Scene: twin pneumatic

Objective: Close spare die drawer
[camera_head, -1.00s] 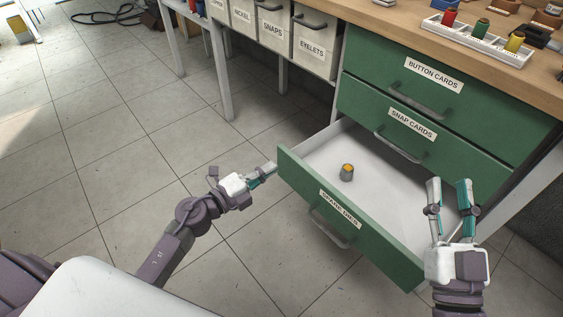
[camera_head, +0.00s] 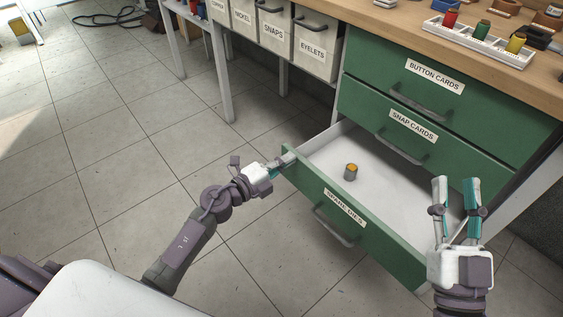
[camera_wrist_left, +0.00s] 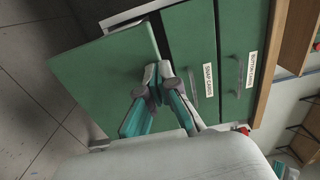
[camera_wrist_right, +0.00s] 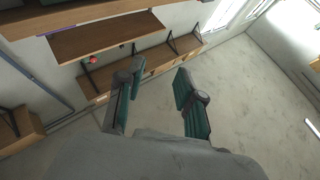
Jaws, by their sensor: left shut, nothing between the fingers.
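The green spare dies drawer (camera_head: 376,233) stands open, pulled out below the snap cards drawer. Its label and grey handle (camera_head: 336,227) are on the front. A small grey die with an orange top (camera_head: 351,172) stands inside on the white drawer floor. My left gripper (camera_head: 285,160) is shut and empty, its fingertips at the upper left corner of the drawer front, seemingly touching it. In the left wrist view the fingertips (camera_wrist_left: 156,75) are against the green panel. My right gripper (camera_head: 457,183) is open and empty, in front of the drawer's right end; the right wrist view shows its fingers apart.
The button cards drawer (camera_head: 433,85) and snap cards drawer (camera_head: 390,125) above are closed. Labelled bins (camera_head: 272,30) hang left of the cabinet. The bench top holds a white tray (camera_head: 478,42) with spools.

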